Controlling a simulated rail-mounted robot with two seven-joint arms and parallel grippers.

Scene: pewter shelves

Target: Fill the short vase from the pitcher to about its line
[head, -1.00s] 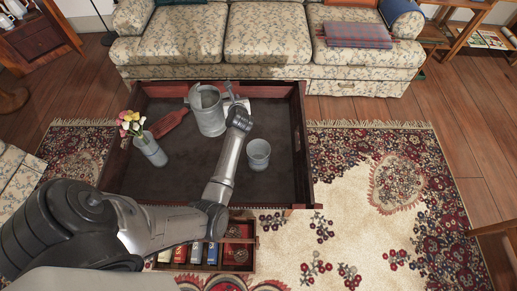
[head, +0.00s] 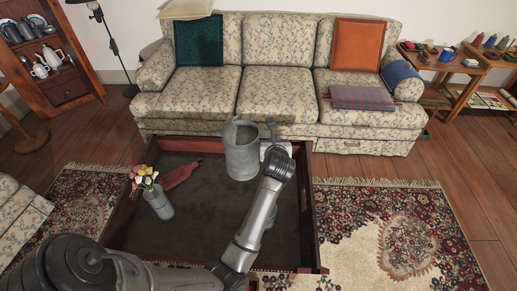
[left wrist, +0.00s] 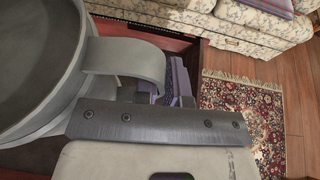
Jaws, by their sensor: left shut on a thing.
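The grey metal pitcher (head: 240,153) is upright and appears raised above the dark tray-like table (head: 200,235). My left gripper (head: 268,150) is shut on its handle, at the pitcher's right side. In the left wrist view the handle (left wrist: 125,62) curves out from the pitcher's wall (left wrist: 72,95) to the jaws; the inside looks dark and I cannot tell its fill. The short grey vase (head: 271,215) stands on the table, mostly hidden behind my left arm. Its line and contents cannot be seen. My right gripper is not in view.
A taller grey vase with flowers (head: 158,203) stands at the table's left. A red bottle-shaped board (head: 180,175) lies behind it. The table has raised wooden sides. A floral sofa (head: 280,95) is close behind. The table's middle is clear.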

